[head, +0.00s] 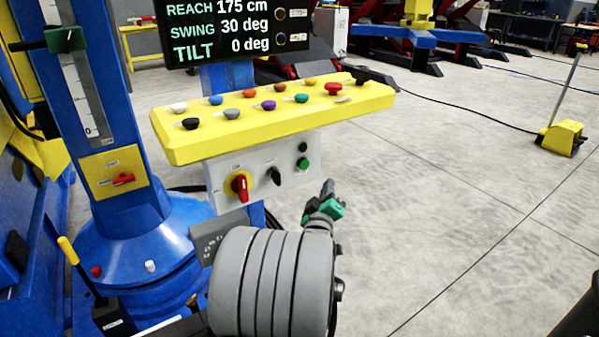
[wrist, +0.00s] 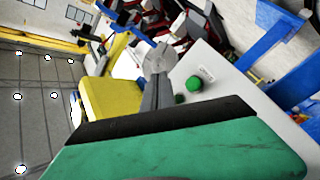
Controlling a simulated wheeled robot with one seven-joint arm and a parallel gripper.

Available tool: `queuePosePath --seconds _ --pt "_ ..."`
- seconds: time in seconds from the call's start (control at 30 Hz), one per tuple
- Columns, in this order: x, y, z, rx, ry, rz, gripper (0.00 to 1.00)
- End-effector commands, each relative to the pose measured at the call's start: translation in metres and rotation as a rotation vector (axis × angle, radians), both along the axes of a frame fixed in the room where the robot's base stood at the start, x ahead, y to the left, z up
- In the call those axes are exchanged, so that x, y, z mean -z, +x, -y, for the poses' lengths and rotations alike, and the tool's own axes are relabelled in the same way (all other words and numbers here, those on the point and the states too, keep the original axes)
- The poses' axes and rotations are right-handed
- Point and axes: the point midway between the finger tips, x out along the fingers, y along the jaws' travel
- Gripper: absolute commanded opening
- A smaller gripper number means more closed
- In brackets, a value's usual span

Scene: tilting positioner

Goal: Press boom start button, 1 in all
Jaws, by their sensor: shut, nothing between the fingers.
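A white control box (head: 265,160) hangs under the yellow console. My gripper (head: 327,188) is shut and empty, below and right of the box, apart from the buttons. Its grey tip (wrist: 157,62) also shows in the wrist view.
The box also carries a red rotary switch (head: 240,185) on a yellow plate and a black selector (head: 276,176). The yellow console (head: 170,145) above holds several coloured knobs. A display (head: 235,30) reads tilt 0 deg.

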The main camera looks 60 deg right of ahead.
Motion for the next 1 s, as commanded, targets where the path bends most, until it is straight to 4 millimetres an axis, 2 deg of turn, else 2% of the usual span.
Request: queuePosePath --seconds 0.27,0.73,1.0 --pt "0.002 0.003 0.003 0.0 0.003 0.0 0.0" --pt "0.004 0.062 0.03 -0.004 0.004 0.002 0.0" --pt "0.001 0.08 0.039 -0.003 0.004 0.002 0.0"
